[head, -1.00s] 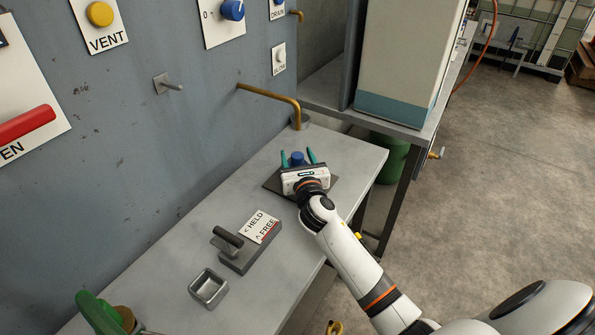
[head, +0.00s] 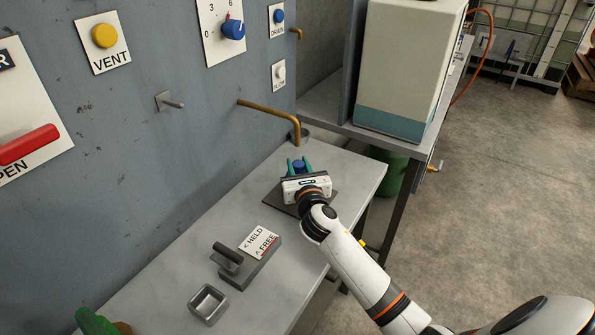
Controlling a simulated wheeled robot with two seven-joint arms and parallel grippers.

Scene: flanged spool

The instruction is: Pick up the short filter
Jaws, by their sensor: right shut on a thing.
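A short blue filter (head: 298,166) stands on the dark mat (head: 279,197) near the far end of the grey bench. My right gripper (head: 299,163) reaches over the mat from the lower right, with its green fingers on either side of the filter. The fingers are shut on the filter. The gripper's white body hides the filter's lower part, so I cannot tell whether it touches the mat. My left gripper is not in view.
A lever block (head: 244,262) with a HELD/FREE label and a small metal tray (head: 208,304) stand nearer on the bench. A brass pipe (head: 272,110) juts from the panel behind the mat. A green object (head: 95,321) is at the lower left edge.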

